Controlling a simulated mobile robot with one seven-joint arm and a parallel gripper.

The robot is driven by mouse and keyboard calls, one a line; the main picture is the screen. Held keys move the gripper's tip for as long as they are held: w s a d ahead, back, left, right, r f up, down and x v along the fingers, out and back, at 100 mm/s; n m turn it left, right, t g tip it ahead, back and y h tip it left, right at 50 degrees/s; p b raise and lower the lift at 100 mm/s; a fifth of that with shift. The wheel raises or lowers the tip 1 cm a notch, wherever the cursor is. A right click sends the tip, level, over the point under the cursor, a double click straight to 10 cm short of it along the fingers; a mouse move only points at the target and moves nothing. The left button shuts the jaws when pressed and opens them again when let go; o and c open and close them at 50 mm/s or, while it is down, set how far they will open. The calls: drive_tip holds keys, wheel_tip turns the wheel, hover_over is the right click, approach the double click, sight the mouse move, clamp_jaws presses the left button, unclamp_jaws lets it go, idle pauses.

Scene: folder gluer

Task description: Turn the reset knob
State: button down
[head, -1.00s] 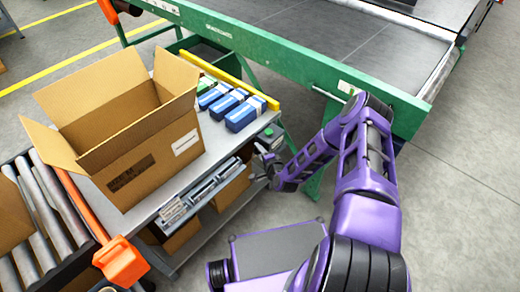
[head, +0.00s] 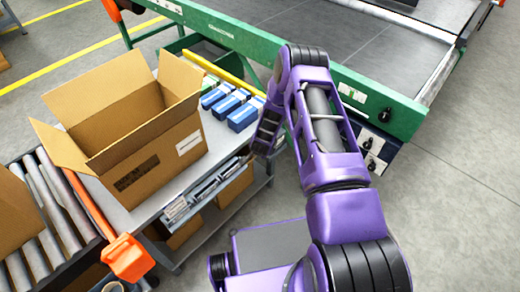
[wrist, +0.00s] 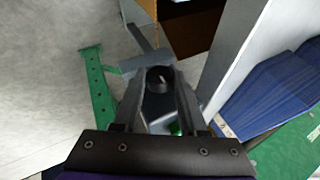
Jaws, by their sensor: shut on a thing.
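In the wrist view my gripper (wrist: 160,82) is shut on a round black knob (wrist: 160,76) with a pale pointer mark. The fingers lie on either side of it. The knob appears to sit on a small grey box (wrist: 158,122) with a green spot, mostly hidden between the fingers. I cannot tell the knob's turn angle for sure.
A grey table (head: 215,155) carries an open carton (head: 140,125) and several blue packs (head: 240,115). A green machine frame (head: 235,40) runs behind. Dark switches (head: 372,163) show on its cabinet, right of my arm. Open floor (head: 455,200) lies to the right.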

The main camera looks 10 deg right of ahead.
drive_tip(key=shift+w, duration=0.1)
idle(0.5)
drive_tip(key=shift+c, duration=2.2)
unclamp_jaws()
drive_tip(key=shift+r, duration=0.1)
drive_tip(key=p+v, duration=0.1)
drive_tip(key=v, duration=1.6)
drive_tip(key=shift+a+r+p, duration=0.15)
drive_tip(key=shift+r+p, duration=0.15)
drive_tip(key=shift+p, duration=0.05)
drive_tip(key=shift+w, duration=0.2)
